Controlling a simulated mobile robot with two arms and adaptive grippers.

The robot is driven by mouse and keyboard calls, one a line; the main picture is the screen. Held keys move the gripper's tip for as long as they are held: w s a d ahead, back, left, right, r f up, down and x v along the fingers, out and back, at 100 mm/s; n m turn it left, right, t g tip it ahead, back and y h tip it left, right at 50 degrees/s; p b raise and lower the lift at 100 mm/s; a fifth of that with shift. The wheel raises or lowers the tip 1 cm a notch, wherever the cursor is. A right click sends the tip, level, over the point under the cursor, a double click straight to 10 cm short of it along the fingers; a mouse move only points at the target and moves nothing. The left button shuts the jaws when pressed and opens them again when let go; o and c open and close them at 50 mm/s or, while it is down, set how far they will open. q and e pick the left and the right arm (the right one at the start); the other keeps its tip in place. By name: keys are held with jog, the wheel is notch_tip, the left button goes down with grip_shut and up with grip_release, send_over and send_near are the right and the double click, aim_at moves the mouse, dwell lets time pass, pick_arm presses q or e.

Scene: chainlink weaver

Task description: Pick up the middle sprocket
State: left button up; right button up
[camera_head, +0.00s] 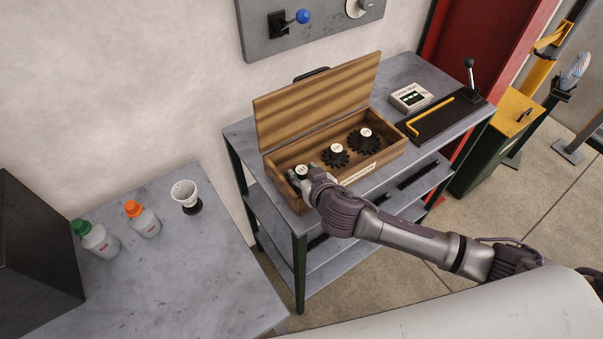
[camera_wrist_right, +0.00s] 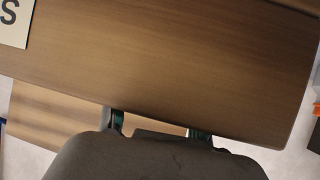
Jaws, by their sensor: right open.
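The middle sprocket (camera_head: 336,158) is a dark toothed wheel with a round white top. It sits in the open wooden box (camera_head: 388,155), between a smaller left sprocket (camera_head: 302,170) and a larger right sprocket (camera_head: 366,143). My right gripper (camera_head: 304,182) is open at the box's left end, close to the left sprocket and left of the middle one. It partly covers the left sprocket; whether they touch cannot be told. In the right wrist view, the box's wooden wall (camera_wrist_right: 170,65) hides the fingertips, and no sprocket shows. My left gripper is not in view.
The raised lid (camera_head: 315,103) stands behind the sprockets. The box rests on a grey metal shelf table (camera_head: 240,137).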

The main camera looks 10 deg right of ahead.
jog(key=shift+s, duration=0.1)
grip_shut()
jog(key=shift+r, duration=0.1)
jog(key=shift+r, duration=0.1)
